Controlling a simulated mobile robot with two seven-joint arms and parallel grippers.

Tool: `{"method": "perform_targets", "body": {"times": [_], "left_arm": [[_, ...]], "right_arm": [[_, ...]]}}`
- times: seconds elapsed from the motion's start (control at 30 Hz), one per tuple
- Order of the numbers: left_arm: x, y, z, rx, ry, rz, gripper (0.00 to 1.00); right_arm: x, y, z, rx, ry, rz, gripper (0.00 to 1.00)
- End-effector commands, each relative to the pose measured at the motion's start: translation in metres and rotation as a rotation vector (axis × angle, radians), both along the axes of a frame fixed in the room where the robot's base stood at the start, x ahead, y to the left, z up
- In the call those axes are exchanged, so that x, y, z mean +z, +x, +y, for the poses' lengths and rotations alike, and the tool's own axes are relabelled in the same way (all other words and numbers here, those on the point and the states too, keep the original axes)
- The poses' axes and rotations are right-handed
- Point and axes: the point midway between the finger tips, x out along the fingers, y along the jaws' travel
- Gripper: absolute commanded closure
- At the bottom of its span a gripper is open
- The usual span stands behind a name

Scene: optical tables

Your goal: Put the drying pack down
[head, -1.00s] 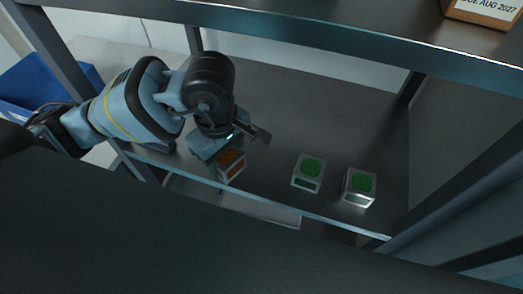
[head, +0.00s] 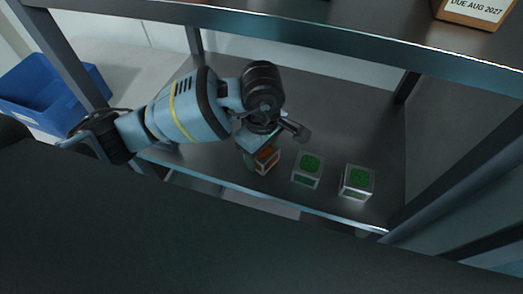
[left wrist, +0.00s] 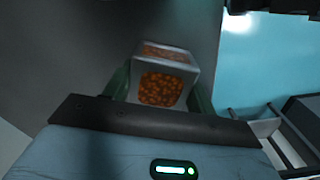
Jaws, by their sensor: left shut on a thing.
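The drying pack, a small pale box with orange beads (head: 267,158), is in my left gripper (head: 261,154) over the dark shelf (head: 350,130). In the left wrist view the pack (left wrist: 162,88) sits between the two greenish fingers (left wrist: 160,92), which are shut on it. It is left of two similar boxes with green faces, the nearer one (head: 308,169) and the one at the right (head: 357,181). Whether the pack touches the shelf I cannot tell. My right gripper is not in view.
An upper shelf edge (head: 330,38) runs above my left arm and bears a box labelled "DUE AUG 2027" (head: 470,10). A blue bin (head: 50,92) is at the left. Posts flank the shelf. The shelf behind the green boxes is bare.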

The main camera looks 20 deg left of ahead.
Motion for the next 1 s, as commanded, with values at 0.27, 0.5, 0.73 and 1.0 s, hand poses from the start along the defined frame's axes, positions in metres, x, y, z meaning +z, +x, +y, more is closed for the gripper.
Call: {"method": "perform_targets", "body": {"times": [0.27, 0.5, 0.73, 1.0], "left_arm": [[-0.002, 0.0, 0.0, 0.0, -0.001, -0.002, 0.7], [-0.006, 0.0, 0.0, 0.0, 0.0, -0.001, 0.35], [-0.006, 0.0, 0.0, 0.0, 0.0, -0.001, 0.22], [0.004, 0.001, 0.0, -0.001, 0.0, -0.003, 0.22]], "right_arm": [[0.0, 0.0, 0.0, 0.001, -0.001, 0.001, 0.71], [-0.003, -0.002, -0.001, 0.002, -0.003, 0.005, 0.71], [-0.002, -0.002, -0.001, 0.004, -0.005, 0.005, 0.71], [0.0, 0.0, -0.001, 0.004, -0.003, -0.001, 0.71]]}}
